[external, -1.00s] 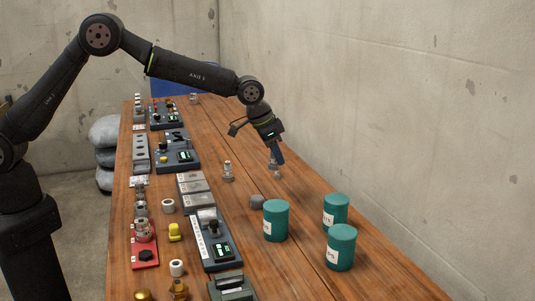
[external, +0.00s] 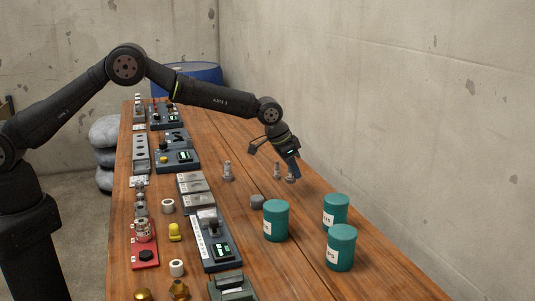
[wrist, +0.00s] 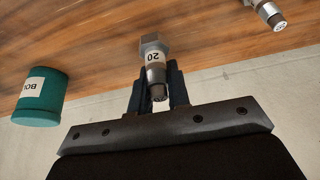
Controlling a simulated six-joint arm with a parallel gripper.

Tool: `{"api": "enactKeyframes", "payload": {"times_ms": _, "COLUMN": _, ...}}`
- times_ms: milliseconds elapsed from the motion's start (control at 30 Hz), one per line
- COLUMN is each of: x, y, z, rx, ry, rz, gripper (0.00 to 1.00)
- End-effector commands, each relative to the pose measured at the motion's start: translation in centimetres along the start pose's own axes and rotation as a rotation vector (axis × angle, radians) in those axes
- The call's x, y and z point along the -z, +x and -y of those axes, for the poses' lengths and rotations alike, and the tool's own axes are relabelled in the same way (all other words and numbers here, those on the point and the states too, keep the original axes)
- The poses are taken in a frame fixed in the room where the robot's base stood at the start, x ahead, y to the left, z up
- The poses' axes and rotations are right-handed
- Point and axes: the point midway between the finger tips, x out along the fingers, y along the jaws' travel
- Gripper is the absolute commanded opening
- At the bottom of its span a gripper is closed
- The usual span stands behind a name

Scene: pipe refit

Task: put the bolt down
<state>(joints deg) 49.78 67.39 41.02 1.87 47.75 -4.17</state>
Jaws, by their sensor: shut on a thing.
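My gripper (external: 294,174) is low over the right part of the wooden table, beyond the teal canisters. In the wrist view my gripper (wrist: 158,88) is shut on a grey metal bolt (wrist: 153,62) with a hex head and a white label reading 20. The bolt's head points away from the palm, and its end sits between the fingers. In the external view the held bolt (external: 290,179) is small and partly covered by the fingers. I cannot tell whether it touches the table.
Two similar metal pieces, one at left (external: 228,171) and one nearer my gripper (external: 277,169), stand on the table. Teal canisters (external: 275,222) stand in front; one (wrist: 38,100) shows in the wrist view. Devices and fittings line the left side. A concrete wall (external: 400,110) borders the right.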

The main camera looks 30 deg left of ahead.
Motion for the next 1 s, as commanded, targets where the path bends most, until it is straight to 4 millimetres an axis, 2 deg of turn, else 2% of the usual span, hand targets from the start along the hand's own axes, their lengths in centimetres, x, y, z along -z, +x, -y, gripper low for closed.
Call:
{"api": "enactKeyframes", "payload": {"times_ms": 300, "x": -1.5, "y": 3.5, "z": 0.0, "rx": 0.000, "ry": 0.001, "rz": 0.001, "gripper": 0.00}}
{"api": "enactKeyframes", "payload": {"times_ms": 667, "x": -1.7, "y": 3.9, "z": 0.0, "rx": 0.000, "ry": 0.001, "rz": 0.000, "gripper": 0.00}}
{"api": "enactKeyframes", "payload": {"times_ms": 700, "x": -1.8, "y": 4.0, "z": 0.0, "rx": 0.000, "ry": 0.001, "rz": 0.000, "gripper": 0.18}}
{"api": "enactKeyframes", "payload": {"times_ms": 800, "x": -1.7, "y": 3.9, "z": 0.0, "rx": 0.000, "ry": 0.001, "rz": 0.000, "gripper": 0.38}}
{"api": "enactKeyframes", "payload": {"times_ms": 1000, "x": -1.7, "y": 3.9, "z": 0.0, "rx": 0.000, "ry": 0.001, "rz": 0.000, "gripper": 0.38}}
